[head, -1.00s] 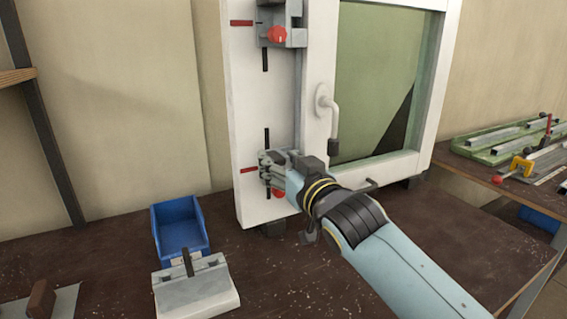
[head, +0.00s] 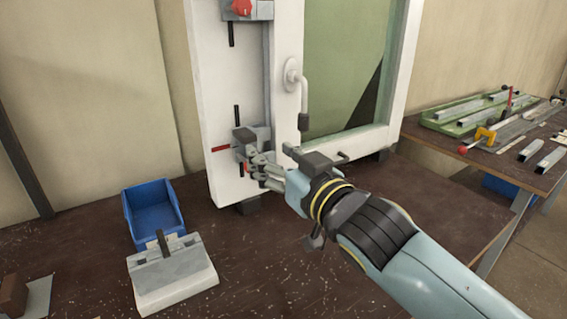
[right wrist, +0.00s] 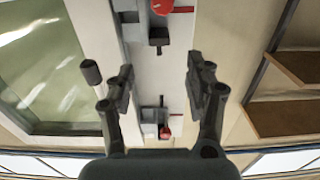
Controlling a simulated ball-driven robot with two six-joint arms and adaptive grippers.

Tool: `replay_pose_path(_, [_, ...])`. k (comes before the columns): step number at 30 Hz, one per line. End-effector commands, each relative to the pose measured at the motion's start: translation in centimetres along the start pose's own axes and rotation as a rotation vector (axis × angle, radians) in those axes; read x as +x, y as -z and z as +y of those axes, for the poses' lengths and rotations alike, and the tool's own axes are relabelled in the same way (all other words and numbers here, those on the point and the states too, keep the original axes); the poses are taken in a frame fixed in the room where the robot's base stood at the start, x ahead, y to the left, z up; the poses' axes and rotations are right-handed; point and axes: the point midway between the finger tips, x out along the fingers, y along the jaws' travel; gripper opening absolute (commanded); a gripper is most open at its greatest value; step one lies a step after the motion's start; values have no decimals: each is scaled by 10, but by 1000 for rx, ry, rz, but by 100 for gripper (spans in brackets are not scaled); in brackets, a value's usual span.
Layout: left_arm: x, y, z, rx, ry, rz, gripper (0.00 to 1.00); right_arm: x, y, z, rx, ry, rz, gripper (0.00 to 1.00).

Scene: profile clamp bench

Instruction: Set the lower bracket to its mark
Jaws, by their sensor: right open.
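The lower bracket (head: 255,134) is a grey block on the white frame's vertical rail. Its lower part and red knob (head: 246,166) are partly hidden by my right gripper (head: 254,163). The red mark (head: 221,149) lies just left of it; I cannot tell whether they line up exactly. The right gripper is open, in front of the bracket. In the right wrist view, upside down, its fingers (right wrist: 158,85) are apart with nothing between them; the lower bracket (right wrist: 131,20) shows at the top with its red knob. My left gripper is not in view.
The upper bracket (head: 262,10) with a red knob is higher on the rail. A door handle (head: 301,95) projects right of the rail. A blue bin (head: 152,212) and a grey-white block (head: 176,285) stand on the bench. A second table (head: 540,170) holds metal profiles.

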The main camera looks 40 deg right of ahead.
Motion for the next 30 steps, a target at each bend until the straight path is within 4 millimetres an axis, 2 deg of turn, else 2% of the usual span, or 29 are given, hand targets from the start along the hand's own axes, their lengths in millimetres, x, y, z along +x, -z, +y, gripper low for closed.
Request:
replay_pose_path(3, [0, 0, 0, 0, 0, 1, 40, -20, -1, 0, 1, 0, -1, 54])
replay_pose_path(8, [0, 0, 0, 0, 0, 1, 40, -33, 0, 0, 1, 1, 0, 54])
replay_pose_path(25, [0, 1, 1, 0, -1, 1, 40, -34, 0, 0, 2, 1, 1, 54])
replay_pose_path(30, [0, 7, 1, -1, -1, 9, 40, -34, 0, 0, 1, 1, 0, 54])
